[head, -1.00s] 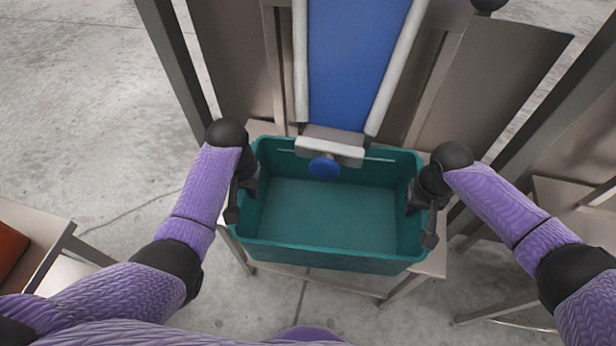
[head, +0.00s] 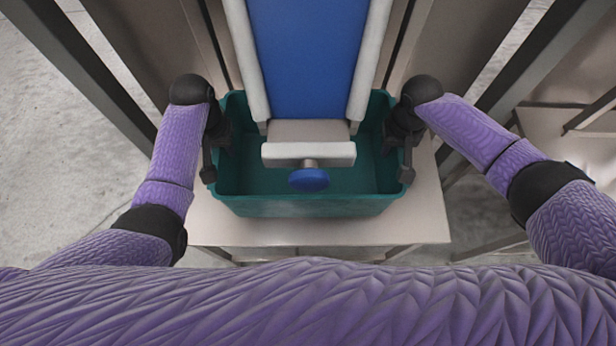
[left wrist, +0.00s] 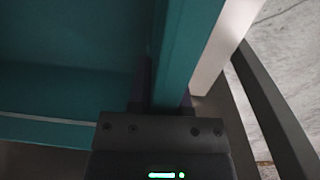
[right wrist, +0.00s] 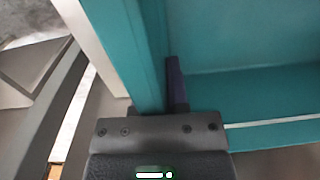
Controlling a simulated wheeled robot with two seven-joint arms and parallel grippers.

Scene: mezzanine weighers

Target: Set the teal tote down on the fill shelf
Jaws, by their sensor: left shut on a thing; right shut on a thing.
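The teal tote (head: 300,207) is an open, empty-looking bin, level between my two arms in the head view. My left gripper (head: 216,150) is shut on its left wall; the left wrist view shows that wall (left wrist: 183,60) between the fingers. My right gripper (head: 399,150) is shut on the right wall, which also shows in the right wrist view (right wrist: 125,45). The pale fill shelf (head: 320,232) lies under the tote, with a bare strip in front of it. I cannot tell whether the tote's bottom touches the shelf.
A blue chute (head: 308,60) with white side rails hangs over the tote's back part. Its white end bar (head: 308,153) and blue knob (head: 309,180) hide some of the inside. Grey posts (head: 75,70) stand on both sides.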

